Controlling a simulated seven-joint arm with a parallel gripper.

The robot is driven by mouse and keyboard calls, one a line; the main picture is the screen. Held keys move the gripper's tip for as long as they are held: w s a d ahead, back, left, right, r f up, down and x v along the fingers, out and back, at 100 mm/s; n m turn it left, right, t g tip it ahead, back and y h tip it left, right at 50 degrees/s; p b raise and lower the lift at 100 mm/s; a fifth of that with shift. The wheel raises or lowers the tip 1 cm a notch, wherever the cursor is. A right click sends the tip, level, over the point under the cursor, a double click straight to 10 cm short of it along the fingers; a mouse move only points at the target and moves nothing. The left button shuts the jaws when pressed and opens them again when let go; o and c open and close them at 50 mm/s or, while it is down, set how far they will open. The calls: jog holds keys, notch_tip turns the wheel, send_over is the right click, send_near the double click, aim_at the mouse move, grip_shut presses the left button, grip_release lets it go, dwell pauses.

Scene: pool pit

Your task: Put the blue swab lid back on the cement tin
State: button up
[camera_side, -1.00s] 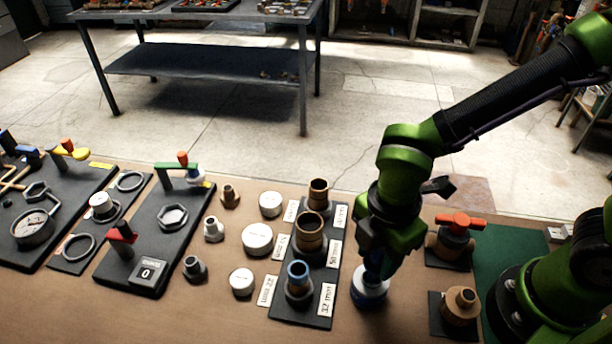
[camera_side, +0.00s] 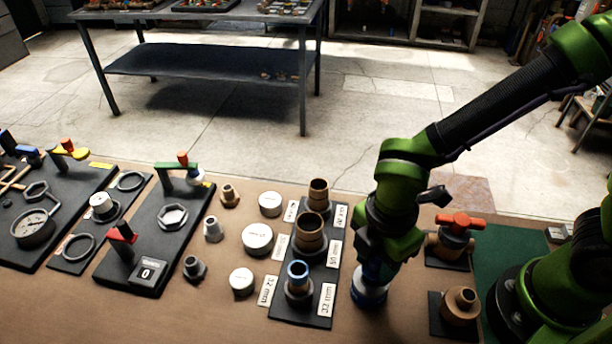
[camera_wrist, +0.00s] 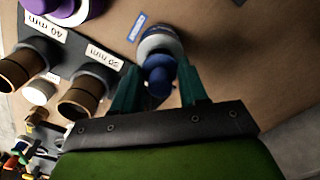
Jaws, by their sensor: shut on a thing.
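The cement tin (camera_side: 368,298) stands on the bench right of the pipe-fitting board, with a blue body and pale top edge. It also shows in the wrist view (camera_wrist: 160,42). The blue swab lid (camera_wrist: 158,83) is between the two teal fingers of my gripper (camera_wrist: 160,72), which is shut on it. In the side view my gripper (camera_side: 373,272) points down right over the tin, and its fingers mostly hide the lid. The lid is at the tin's top; I cannot tell whether it is fully seated.
The fitting board (camera_side: 318,270) with upright sockets is close to the left. A red-handled valve (camera_side: 458,228) and a brown fitting (camera_side: 460,303) stand to the right. A purple-topped container (camera_wrist: 70,10) shows at upper left in the wrist view. Bare bench lies in front of the tin.

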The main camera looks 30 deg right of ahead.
jog(key=shift+f, duration=0.15)
jog(key=shift+f, duration=0.75)
jog(key=shift+f, duration=0.25)
jog(key=o, duration=1.3)
jog(key=shift+r, duration=0.1)
jog(key=shift+r, duration=3.95)
